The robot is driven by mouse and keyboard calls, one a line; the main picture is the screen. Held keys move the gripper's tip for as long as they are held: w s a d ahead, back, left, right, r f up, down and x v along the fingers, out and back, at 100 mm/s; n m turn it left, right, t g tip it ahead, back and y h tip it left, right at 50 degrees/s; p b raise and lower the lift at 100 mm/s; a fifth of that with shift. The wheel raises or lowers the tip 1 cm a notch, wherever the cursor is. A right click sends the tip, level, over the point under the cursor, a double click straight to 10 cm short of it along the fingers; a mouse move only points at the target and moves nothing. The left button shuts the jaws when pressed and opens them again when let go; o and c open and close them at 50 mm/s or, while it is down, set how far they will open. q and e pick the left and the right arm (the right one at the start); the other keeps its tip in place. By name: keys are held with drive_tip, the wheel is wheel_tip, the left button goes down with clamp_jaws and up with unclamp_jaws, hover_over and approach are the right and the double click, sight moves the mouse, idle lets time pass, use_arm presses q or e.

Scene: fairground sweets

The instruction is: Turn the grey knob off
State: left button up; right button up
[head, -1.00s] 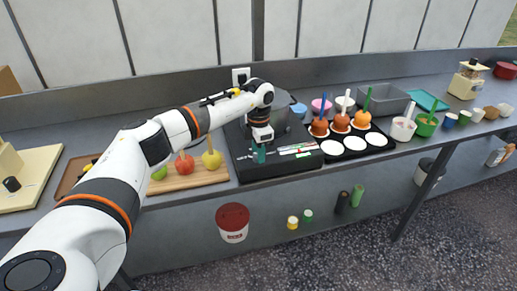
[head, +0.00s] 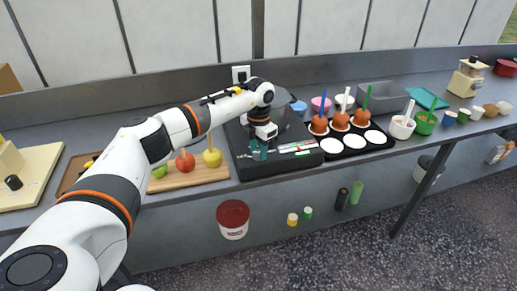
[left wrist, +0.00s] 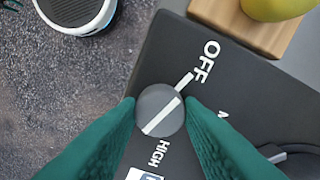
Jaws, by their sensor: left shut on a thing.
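The grey knob (left wrist: 160,109) is round with a white line across its face. It sits on the front panel of the black cooker (head: 290,169), which also shows in the left wrist view (left wrist: 185,60). The knob's line points up and right, in line with the white mark at the word OFF; HIGH is printed on the lower side. My left gripper (head: 258,152) is shut on the knob, with a teal finger on either side. In the head view the fingers hide the knob. My right gripper is not in view.
A wooden board (head: 190,176) with apples on sticks stands left of the cooker. A black tray (head: 331,145) with toffee apples stands right of it. A grey pot (head: 283,101) is behind my gripper. A red-lidded tub (head: 233,213) is below the counter's front edge.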

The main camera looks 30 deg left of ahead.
sight(258, 152)
use_arm(q)
drive_tip(key=shift+w+r, duration=0.1)
drive_tip(key=o, duration=1)
drive_tip(key=shift+c, duration=0.2)
drive_tip(key=shift+r, duration=0.1)
wheel_tip(258, 152, up, 12)
drive_tip(key=b, duration=0.2)
drive_tip(key=shift+f, duration=0.2)
